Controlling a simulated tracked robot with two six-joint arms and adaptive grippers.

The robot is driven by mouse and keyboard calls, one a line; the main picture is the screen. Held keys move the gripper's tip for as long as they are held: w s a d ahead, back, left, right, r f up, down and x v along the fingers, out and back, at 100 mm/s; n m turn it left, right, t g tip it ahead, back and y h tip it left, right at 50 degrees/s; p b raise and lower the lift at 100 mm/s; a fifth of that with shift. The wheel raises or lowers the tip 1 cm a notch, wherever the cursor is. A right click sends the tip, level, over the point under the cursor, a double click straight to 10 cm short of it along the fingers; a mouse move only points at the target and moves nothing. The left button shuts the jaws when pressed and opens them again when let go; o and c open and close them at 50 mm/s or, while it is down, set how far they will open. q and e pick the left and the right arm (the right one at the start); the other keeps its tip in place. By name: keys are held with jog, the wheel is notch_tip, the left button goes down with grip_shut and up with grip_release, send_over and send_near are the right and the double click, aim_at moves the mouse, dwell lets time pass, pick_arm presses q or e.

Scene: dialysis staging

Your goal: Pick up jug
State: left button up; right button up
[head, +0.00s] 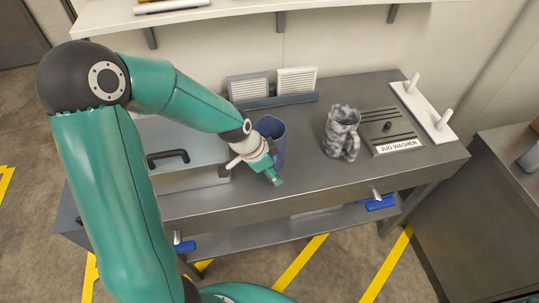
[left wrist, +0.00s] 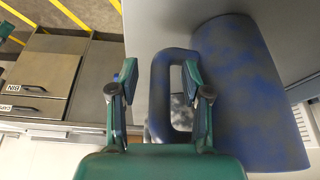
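A dark blue mottled jug (head: 272,131) stands on the grey worktop (head: 300,180), partly hidden behind my left gripper (head: 271,175). In the left wrist view the blue jug (left wrist: 246,95) fills the right side, with its looped handle (left wrist: 160,100) toward me. My left gripper (left wrist: 160,72) is open, one finger on the outer side of the handle and the other over the handle's opening near the body. I cannot tell whether either finger touches it. A grey marbled jug (head: 341,132) stands to the right on the worktop. My right gripper is not in view.
A panel labelled jug washer (head: 398,146) lies right of the grey jug, beside a white board with two pegs (head: 425,105). Two white panels stand in a rack (head: 275,101) at the back. The worktop between the jugs is clear.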

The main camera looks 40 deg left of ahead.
pick_arm(q)
grip_shut()
jog(key=shift+r, duration=0.15)
dwell(0.4)
